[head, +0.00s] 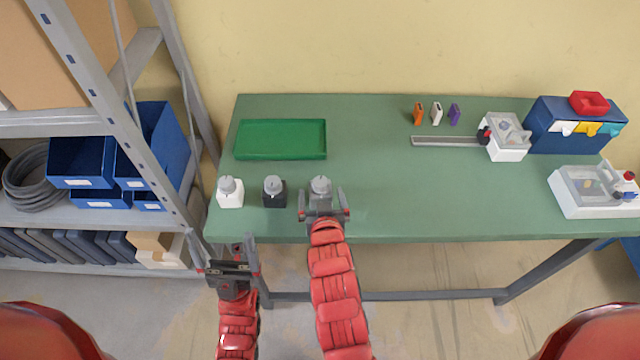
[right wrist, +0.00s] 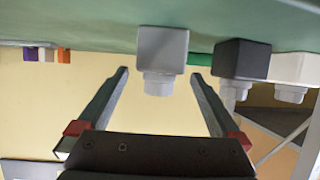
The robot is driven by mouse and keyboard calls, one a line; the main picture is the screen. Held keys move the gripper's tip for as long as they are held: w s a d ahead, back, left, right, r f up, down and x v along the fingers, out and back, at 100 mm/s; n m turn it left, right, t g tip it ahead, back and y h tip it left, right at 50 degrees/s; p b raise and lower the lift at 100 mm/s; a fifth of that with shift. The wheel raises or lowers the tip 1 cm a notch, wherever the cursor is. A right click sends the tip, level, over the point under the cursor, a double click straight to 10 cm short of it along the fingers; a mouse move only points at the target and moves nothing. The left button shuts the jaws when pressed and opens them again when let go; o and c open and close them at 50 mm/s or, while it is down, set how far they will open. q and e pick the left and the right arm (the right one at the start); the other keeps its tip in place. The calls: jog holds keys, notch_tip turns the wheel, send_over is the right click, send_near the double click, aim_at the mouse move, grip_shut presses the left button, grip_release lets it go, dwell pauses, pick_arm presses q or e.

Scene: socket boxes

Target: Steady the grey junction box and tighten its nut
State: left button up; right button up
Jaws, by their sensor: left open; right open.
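The grey junction box (head: 320,194) stands near the table's front edge, with a round light grey nut (head: 320,183) on top. My right gripper (head: 322,192) is open, its fingers to either side of the box. In the right wrist view, which is upside down, the grey box (right wrist: 163,45) and its nut (right wrist: 158,85) show beyond and between the open fingertips (right wrist: 158,74). I cannot tell whether they touch it; gaps seem to show. My left gripper (head: 220,236) is open and empty in front of the table's front left corner, apart from the boxes.
A black box (head: 274,194) and a white box (head: 230,195) with similar nuts stand left of the grey one. A green tray (head: 281,154) lies behind. Small blocks, a rail and larger boxes occupy the right. The table's middle (head: 400,185) is clear. Shelving (head: 115,105) stands left.

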aim_at(319, 182)
jog(key=x, duration=0.6)
jog(key=shift+w+f, duration=0.1)
jog(key=shift+w, duration=0.15)
